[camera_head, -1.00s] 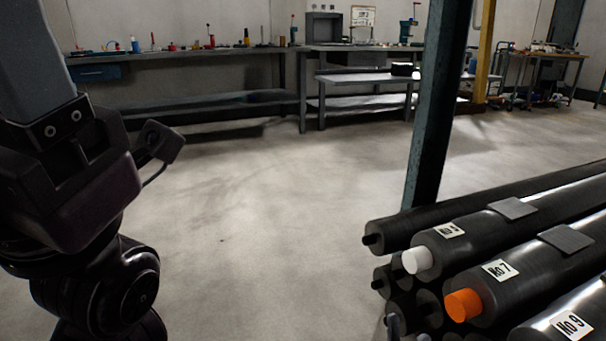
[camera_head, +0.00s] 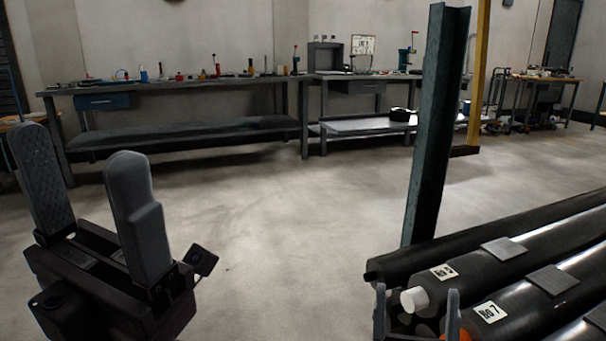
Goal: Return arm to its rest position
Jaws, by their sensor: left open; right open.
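My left gripper (camera_head: 80,148) is at the lower left of the head view, its two grey fingers pointing up and spread wide apart with nothing between them. It is over bare floor, well away from the rolls. My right gripper (camera_head: 416,291) shows at the bottom edge, right of centre. Its two finger tips stand apart in front of the ends of the dark rolls (camera_head: 510,262); the rest of it is out of frame. I cannot tell whether it touches a roll. A white plug (camera_head: 413,300) shows between its fingers in the picture.
The stacked rolls with labels and flat grey pads fill the lower right. A dark steel post (camera_head: 436,130) stands behind them. Long workbenches (camera_head: 190,85) with tools line the back wall. The grey floor (camera_head: 270,220) in the middle is clear.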

